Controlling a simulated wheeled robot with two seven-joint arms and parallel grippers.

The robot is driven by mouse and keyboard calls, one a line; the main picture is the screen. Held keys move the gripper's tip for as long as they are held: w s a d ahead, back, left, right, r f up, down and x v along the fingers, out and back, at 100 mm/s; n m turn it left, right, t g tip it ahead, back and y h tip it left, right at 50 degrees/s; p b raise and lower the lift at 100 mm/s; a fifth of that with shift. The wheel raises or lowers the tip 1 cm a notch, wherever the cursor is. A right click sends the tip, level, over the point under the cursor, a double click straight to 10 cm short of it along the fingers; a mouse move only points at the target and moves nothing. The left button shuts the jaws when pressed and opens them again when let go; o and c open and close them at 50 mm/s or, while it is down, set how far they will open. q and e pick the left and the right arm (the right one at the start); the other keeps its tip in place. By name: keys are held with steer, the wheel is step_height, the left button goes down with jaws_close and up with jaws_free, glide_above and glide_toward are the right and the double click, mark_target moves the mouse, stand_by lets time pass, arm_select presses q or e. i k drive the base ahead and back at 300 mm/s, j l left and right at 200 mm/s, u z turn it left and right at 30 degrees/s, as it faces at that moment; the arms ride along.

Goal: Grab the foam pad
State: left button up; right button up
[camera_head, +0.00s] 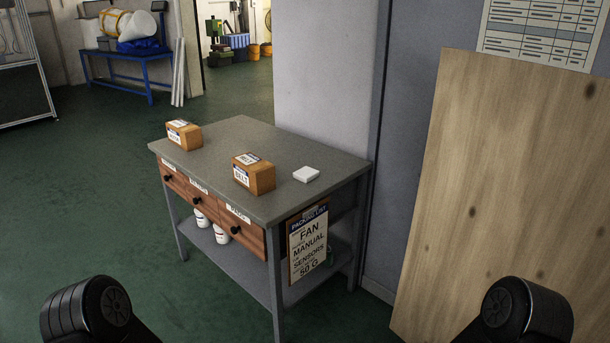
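A small flat white pad (306,174), which looks like the foam pad, lies on the grey tabletop (275,148) near its right end. It is beside a brown cardboard box (254,175), with a small gap between them. Nothing touches the pad from above. Only black rounded parts of my two arms show at the bottom left and bottom right corners. Neither gripper is in view, so their fingers cannot be seen.
A second cardboard box (184,135) stands at the table's left. The table has wooden drawers (200,200) and a lower shelf with white containers. A packing list board (307,243) hangs at its right end. A wooden panel (505,200) leans at right. Green floor at left is clear.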

mark_target(306, 174)
steer(key=i+z, duration=0.2)
steer(key=z, duration=0.75)
steer(key=i+j+z, duration=0.2)
steer(key=j, duration=0.15)
steer(key=i+j+z, duration=0.15)
steer(key=j, duration=0.2)
steer(key=i+j+z, duration=0.2)
steer(key=j, duration=0.2)
steer(key=i+j+z, duration=0.15)
steer(key=j, duration=0.25)
